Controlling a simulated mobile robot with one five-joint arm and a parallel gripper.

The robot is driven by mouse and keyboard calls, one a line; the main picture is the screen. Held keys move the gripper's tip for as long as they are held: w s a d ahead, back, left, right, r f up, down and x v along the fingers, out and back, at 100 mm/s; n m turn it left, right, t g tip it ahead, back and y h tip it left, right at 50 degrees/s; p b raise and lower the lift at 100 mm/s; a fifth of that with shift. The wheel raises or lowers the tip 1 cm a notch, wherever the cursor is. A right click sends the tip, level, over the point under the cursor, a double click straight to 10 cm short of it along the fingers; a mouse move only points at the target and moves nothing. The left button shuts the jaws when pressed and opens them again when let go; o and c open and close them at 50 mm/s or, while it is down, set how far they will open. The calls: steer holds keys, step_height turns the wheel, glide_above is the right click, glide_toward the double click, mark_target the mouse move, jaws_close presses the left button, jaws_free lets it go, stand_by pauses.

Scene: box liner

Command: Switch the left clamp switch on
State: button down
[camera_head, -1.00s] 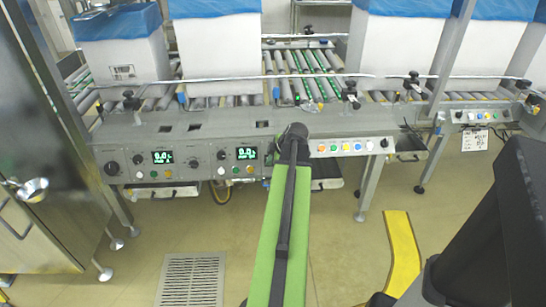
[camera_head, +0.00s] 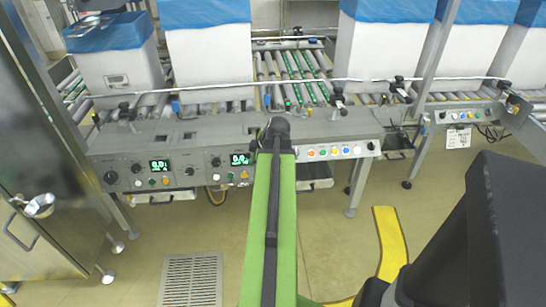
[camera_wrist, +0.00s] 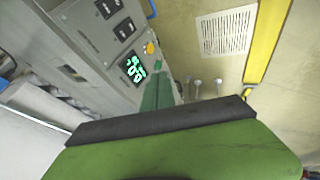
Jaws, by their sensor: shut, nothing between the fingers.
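The grey control panel (camera_head: 175,172) runs along the front of the conveyor. Its left part has a large black knob (camera_head: 110,177), a smaller black knob (camera_head: 137,168), a lit green display (camera_head: 159,164) and small coloured buttons (camera_head: 152,181). I cannot read labels, so I cannot tell which control is the left clamp switch. My green arm reaches forward to the panel's middle, right of the second display (camera_head: 240,158). In the wrist view, my gripper (camera_wrist: 158,80) shows as narrow green fingers, shut and empty, beside a lit display (camera_wrist: 132,68) and yellow button (camera_wrist: 150,47). Contact cannot be told.
White boxes with blue liners (camera_head: 208,60) stand on the rollers (camera_head: 290,75) behind the panel. A row of coloured buttons (camera_head: 334,152) is to the right. A steel cabinet (camera_head: 35,240) borders the left. The floor in front is open, with a grate (camera_head: 191,279) and yellow strip (camera_head: 390,240).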

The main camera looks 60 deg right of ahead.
steer(key=w+a+f+m+g+y, duration=0.1)
steer(key=w+a+g, duration=0.1)
steer(key=w+a, duration=0.95)
steer(key=w+a+f+m+g+y, duration=0.15)
steer(key=w+a, duration=0.55)
steer(key=a, duration=1)
steer(key=a+m+g+h, duration=0.1)
steer(key=a+m+g, duration=0.1)
steer(key=a, duration=2.3)
steer(key=shift+w+f+m, duration=0.25)
steer(key=shift+w+m, duration=0.1)
steer(key=shift+m, duration=0.1)
steer(key=shift+a+g, duration=0.1)
steer(key=shift+g, duration=0.15)
